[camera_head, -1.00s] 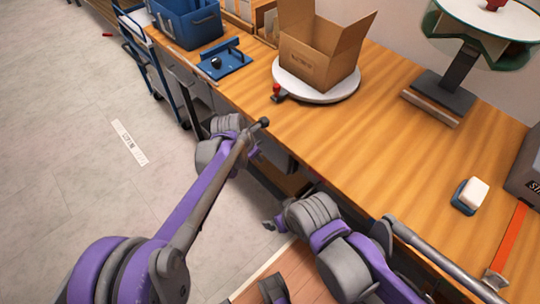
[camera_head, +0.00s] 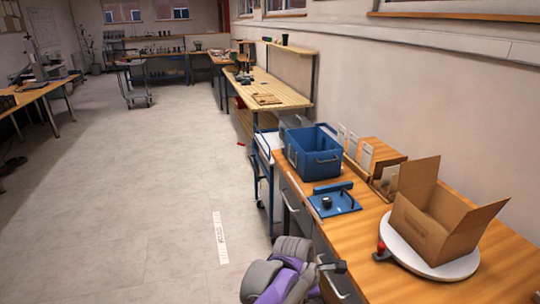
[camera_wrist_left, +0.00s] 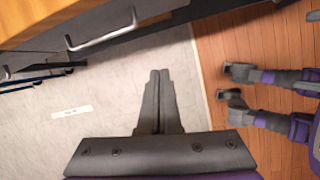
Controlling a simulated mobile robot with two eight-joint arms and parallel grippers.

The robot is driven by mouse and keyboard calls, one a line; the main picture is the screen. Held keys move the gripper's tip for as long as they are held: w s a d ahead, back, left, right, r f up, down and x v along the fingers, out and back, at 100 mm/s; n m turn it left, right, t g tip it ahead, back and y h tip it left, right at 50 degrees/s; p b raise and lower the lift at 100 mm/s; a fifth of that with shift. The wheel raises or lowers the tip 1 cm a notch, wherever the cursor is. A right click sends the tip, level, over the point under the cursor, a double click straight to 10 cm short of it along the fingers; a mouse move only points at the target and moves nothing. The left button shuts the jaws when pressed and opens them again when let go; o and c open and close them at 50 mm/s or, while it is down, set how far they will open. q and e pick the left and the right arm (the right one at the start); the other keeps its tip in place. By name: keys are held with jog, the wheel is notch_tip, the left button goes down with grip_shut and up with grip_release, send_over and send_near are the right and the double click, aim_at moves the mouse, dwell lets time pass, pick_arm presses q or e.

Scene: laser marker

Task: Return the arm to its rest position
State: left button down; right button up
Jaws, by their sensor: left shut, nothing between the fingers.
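My left arm (camera_head: 280,272), grey and purple, shows at the bottom of the head view, beside the front edge of the wooden workbench (camera_head: 395,285).
On the bench are a blue crate (camera_head: 314,160), a blue fixture (camera_head: 334,202) and an open cardboard box (camera_head: 432,225) on a white turntable (camera_head: 455,268). A drawer handle (camera_wrist_left: 102,34) juts out near the left gripper. The floor (camera_head: 140,190) left of the bench is clear.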

pick_arm(q)
jog(key=s+a+r+m+t+p, duration=0.1)
jog(key=s+a+r+m+p, duration=0.25)
jog(key=a, duration=0.75)
jog(key=s+a+r+m+t+y+p, duration=0.1)
jog(key=s+a+m+y+p, duration=0.1)
jog(key=s+a+m, duration=0.5)
jog(key=s+a+r+m+t+y+p, duration=0.1)
jog(key=s+a+m+p, duration=0.1)
jog(key=s+a+m, duration=0.6)
jog(key=a, duration=0.5)
jog(key=shift+s+a+t+y, duration=0.15)
jog(key=shift+s+t+y, duration=0.05)
jog(key=shift+t+y, duration=0.2)
